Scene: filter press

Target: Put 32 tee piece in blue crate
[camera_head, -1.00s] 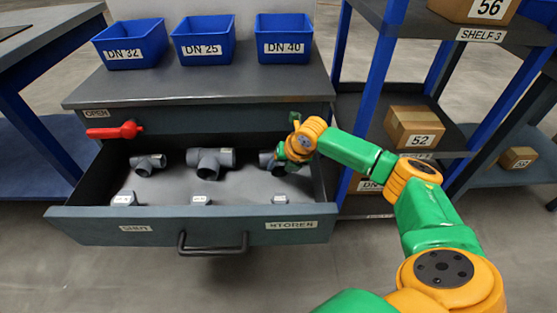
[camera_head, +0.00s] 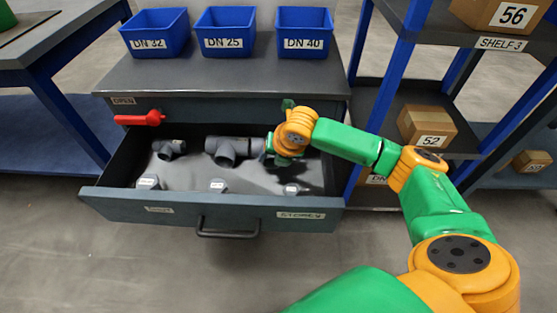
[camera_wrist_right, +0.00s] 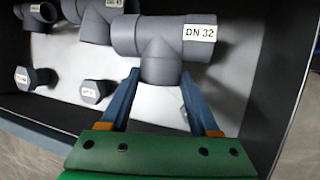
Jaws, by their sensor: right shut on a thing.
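The grey tee piece labelled DN 32 (camera_wrist_right: 157,36) lies in the open drawer, its branch toward my gripper in the right wrist view. My right gripper (camera_wrist_right: 159,80) has its fingers on either side of this branch and is shut on it. In the head view my right gripper (camera_head: 285,150) is low over the right part of the drawer and hides most of the piece. The blue crate labelled DN 32 (camera_head: 182,45) stands on the cabinet top at the left, and its inside looks empty. My left gripper is not in view.
Blue crates DN 25 (camera_head: 225,55) and DN 40 (camera_head: 304,56) stand beside it. The drawer (camera_head: 130,205) also holds a large tee (camera_head: 228,150), a small tee (camera_head: 169,149) and hexagonal plugs (camera_head: 148,182). A red handle (camera_head: 140,119) sticks out. Shelving (camera_head: 410,150) stands right.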

